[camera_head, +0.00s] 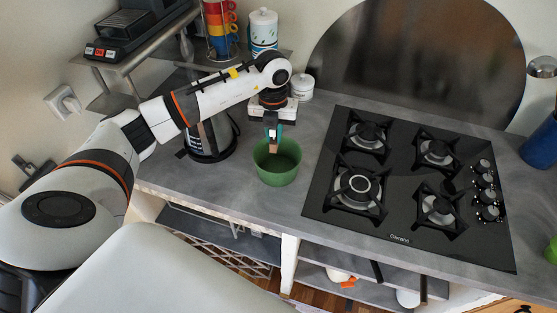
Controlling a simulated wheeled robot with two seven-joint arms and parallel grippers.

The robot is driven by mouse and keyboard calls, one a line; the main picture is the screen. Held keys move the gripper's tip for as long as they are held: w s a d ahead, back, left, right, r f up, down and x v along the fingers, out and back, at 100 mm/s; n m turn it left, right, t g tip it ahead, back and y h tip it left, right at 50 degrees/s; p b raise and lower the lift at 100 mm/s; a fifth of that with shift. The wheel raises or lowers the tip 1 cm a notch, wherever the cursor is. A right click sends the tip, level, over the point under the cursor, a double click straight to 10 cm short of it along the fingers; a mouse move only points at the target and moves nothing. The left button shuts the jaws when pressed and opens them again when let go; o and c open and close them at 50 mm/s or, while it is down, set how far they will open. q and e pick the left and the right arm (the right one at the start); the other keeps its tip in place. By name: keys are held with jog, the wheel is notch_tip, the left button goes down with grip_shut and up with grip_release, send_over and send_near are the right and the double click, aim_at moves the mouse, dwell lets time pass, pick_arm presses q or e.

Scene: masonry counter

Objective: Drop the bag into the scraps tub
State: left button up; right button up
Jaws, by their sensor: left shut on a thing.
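The scraps tub, a green round open bowl (277,172), stands on the grey counter left of the hob. My left gripper (273,139) is above the tub, pointing down, with its fingertips near the tub's far rim. It is shut on a small brownish thing (273,148), likely the bag, which hangs over the tub's opening. The bag is small and partly hidden by the fingers, so its full shape is not clear. My right gripper is not in view.
A black gas hob (415,185) lies to the right of the tub. A kettle (209,138) stands close on its left, behind my forearm. A white lidded jar (301,87) is behind. Some counter (240,190) is bare in front.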

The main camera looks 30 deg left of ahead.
pick_arm(q)
jog(key=n, duration=0.1)
jog(key=a+n, duration=0.1)
jog(key=shift+w+a+n, duration=0.1)
jog(key=shift+w+n, duration=0.1)
jog(key=shift+n, duration=0.2)
notch_tip(320, 180, down, 5)
jog(key=b, duration=0.3)
jog(key=shift+f+b, duration=0.35)
jog(key=shift+f, duration=0.15)
jog(key=o, duration=0.8)
jog(key=shift+c, duration=0.2)
jog(key=shift+r, duration=0.15)
